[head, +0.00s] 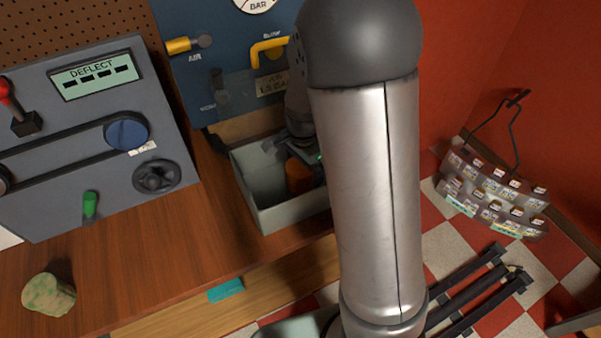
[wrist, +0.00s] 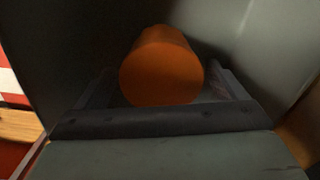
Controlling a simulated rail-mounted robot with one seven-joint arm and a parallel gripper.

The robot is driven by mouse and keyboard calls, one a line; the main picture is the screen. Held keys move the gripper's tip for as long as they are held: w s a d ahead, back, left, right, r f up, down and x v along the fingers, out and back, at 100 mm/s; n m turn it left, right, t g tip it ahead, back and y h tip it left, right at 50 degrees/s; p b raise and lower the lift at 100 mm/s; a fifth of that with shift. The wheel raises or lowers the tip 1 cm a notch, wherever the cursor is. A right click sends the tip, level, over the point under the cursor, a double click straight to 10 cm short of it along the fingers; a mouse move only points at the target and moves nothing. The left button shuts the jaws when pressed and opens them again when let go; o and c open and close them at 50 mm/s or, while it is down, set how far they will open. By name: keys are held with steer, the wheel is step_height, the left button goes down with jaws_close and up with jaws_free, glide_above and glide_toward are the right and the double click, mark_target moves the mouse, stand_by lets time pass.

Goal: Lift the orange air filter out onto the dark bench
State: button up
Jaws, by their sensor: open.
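The orange air filter (head: 298,176) is a plain orange cylinder inside a grey-green open bin (head: 283,217). In the head view my arm hides part of it. My gripper (head: 303,158) is down inside the bin at the filter. In the wrist view the round end of the filter (wrist: 160,75) faces the camera. My open gripper (wrist: 162,92) has a dark finger on each side of it. I cannot tell whether the fingers touch it. The reddish-brown wooden bench (head: 190,240) carries the bin.
A grey control panel (head: 60,185) with a belt, knob and lever stands left of the bin. A blue panel (head: 205,85) with yellow handles rises behind. A mottled greenish cylinder (head: 48,296) is at the front left. A dark slatted frame (head: 480,285) is at lower right.

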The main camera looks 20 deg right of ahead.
steer(key=shift+f, duration=1.6)
steer(key=c, duration=1.1)
